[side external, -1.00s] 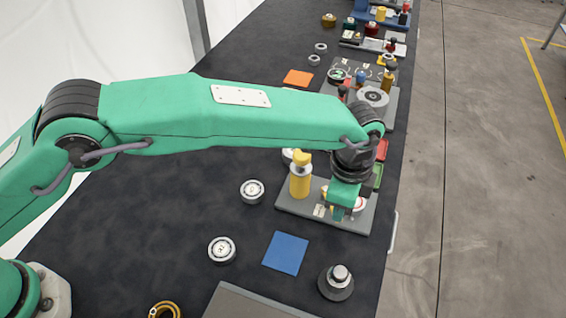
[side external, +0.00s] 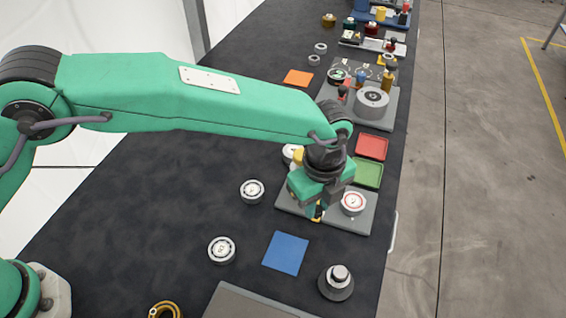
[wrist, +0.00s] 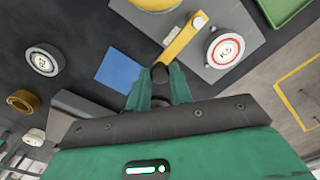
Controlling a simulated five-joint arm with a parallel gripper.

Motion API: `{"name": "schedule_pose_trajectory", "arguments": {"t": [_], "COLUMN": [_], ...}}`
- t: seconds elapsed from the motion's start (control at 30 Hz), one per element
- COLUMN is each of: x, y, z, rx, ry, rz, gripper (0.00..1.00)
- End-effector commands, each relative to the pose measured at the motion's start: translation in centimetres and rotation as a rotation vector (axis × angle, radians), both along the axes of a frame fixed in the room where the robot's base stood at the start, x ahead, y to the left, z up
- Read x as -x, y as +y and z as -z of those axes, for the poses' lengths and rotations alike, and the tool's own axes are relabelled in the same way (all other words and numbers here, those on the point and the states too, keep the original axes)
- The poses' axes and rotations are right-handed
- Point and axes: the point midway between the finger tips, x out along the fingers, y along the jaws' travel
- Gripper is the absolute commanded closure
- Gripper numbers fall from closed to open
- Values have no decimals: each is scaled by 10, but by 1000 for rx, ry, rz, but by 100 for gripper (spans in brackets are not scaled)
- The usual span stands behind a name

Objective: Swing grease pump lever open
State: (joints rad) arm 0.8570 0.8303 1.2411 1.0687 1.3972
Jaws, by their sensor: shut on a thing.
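The grease pump stands on a grey base plate (side external: 362,219); a small yellow patch of the pump (side external: 297,157) shows beside my wrist in the side view. Its yellow lever (wrist: 181,41) shows in the wrist view as a bar running from a light pivot to a dark round knob (wrist: 160,71). My gripper (wrist: 159,82) is shut on the knob at the lever's end. In the side view my gripper (side external: 316,212) is low over the plate, and it hides most of the pump and lever. A red-ringed white gauge (side external: 352,202) sits on the same plate, to the right.
A blue square (side external: 286,253) lies in front of the plate. Two white round parts (side external: 252,191) (side external: 221,250) lie to the left. A dark stepped cylinder (side external: 336,281) stands at the front right. Red (side external: 371,147) and green (side external: 367,173) trays lie behind the plate.

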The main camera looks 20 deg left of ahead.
Motion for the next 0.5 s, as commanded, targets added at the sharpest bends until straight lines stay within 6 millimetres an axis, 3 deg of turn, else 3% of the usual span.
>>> {"name": "schedule_pose_trajectory", "arguments": {"t": [0.37,0.4,0.5], "x": [1,1,1], "y": [1,1,1], "z": [-1,-1,-1], "rx": [-3,-3,-3], "ry": [2,2,2], "rz": [9,9,8], "gripper": [100,73,57]}}
